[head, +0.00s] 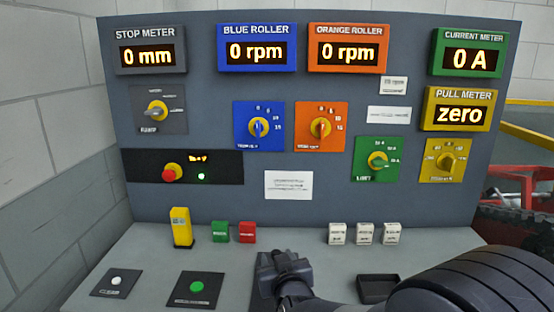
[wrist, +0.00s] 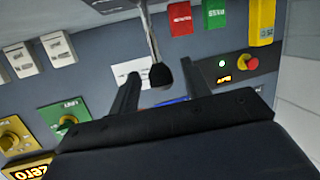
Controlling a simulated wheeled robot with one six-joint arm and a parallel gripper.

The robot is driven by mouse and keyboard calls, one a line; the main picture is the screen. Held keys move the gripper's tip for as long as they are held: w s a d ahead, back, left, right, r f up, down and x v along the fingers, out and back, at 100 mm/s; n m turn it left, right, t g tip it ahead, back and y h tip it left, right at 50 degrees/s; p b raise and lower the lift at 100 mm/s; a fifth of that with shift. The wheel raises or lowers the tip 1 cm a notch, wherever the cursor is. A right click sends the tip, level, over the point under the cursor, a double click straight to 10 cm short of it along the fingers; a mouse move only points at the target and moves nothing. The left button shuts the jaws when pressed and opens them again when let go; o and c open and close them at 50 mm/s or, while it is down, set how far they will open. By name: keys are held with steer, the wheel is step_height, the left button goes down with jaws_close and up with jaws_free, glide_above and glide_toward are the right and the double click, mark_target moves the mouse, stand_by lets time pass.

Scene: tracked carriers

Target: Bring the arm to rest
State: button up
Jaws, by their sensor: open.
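My gripper (head: 268,262) is over the front of the grey desk, low in the middle of the head view, with my dark arm reaching in from the lower right. In the wrist view my gripper (wrist: 160,84) shows two dark fingers spread apart. A thin rod with a dark rounded tip (wrist: 160,74) shows between the fingers; I cannot tell what it belongs to or whether it is touched. The upright panel (head: 265,180) is beyond the fingers, with a white label (wrist: 128,72) partly hidden behind them.
Red and green blocks (head: 233,232), a yellow post (head: 181,227) and white blocks (head: 366,233) stand along the panel's foot. A green button (head: 197,286) and a white button (head: 116,281) are at the left. A dark tray (head: 378,289) lies right of my gripper.

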steer(key=shift+x, duration=0.9)
steer(key=shift+s+f, duration=0.1)
steer(key=shift+s, duration=0.3)
